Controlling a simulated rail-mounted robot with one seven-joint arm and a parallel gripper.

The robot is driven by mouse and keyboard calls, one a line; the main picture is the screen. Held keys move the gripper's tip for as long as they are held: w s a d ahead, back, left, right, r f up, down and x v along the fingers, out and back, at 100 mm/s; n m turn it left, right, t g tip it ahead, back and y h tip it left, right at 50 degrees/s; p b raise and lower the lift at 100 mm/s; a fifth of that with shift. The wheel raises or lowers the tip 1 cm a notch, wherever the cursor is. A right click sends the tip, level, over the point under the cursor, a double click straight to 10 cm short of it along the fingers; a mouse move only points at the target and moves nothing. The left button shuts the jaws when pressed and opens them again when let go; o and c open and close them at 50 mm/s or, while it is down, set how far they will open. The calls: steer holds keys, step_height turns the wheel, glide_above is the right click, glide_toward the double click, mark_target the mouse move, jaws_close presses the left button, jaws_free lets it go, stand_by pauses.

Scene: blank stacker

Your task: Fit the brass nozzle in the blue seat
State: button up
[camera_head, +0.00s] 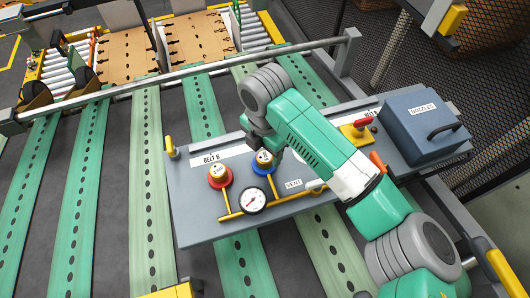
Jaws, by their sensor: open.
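A blue seat (262,168) is on the grey panel labelled BELT 6. A brass-coloured nozzle (264,157) with a dark mark on its pale top stands upright at the blue seat; I cannot tell how deep it sits. My gripper (268,146) is open just above and behind this nozzle, small and partly hidden by my wrist; I cannot tell if it touches. A red seat (220,183) to the left holds a similar brass-coloured piece (217,171).
The grey panel (200,230) also carries a round gauge (253,200), yellow pipes and a VENT label (293,184). A rail (200,70) crosses behind; green belts run beneath.

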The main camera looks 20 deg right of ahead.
mark_target(265, 156)
step_height(265, 156, up, 10)
steer(key=shift+f+b, duration=0.2)
steer(key=shift+b, duration=0.25)
steer(key=w+a+r+m+t+y, duration=0.1)
steer(key=w+a+r+t, duration=0.2)
steer(key=a, duration=0.3)
steer(key=w+a+r+m+t+y, duration=0.1)
steer(key=w+a+r+t, duration=0.15)
steer(key=a, duration=0.45)
steer(key=a+r+m+t+y, duration=0.45)
steer(key=a+r+t, duration=0.35)
steer(key=a+r, duration=0.5)
steer(key=s+d+r+m+t+h, duration=0.3)
steer(key=s+d+r+m+t, duration=0.2)
steer(key=s+r+m, duration=0.3)
steer(key=s+d+r+m+t+h, duration=0.3)
steer(key=s+d+r+m+t, duration=0.2)
steer(key=s+r+m, duration=0.3)
steer(key=shift+s+r+t, duration=0.35)
steer(key=shift+r+t, duration=0.25)
steer(key=shift+t, duration=0.15)
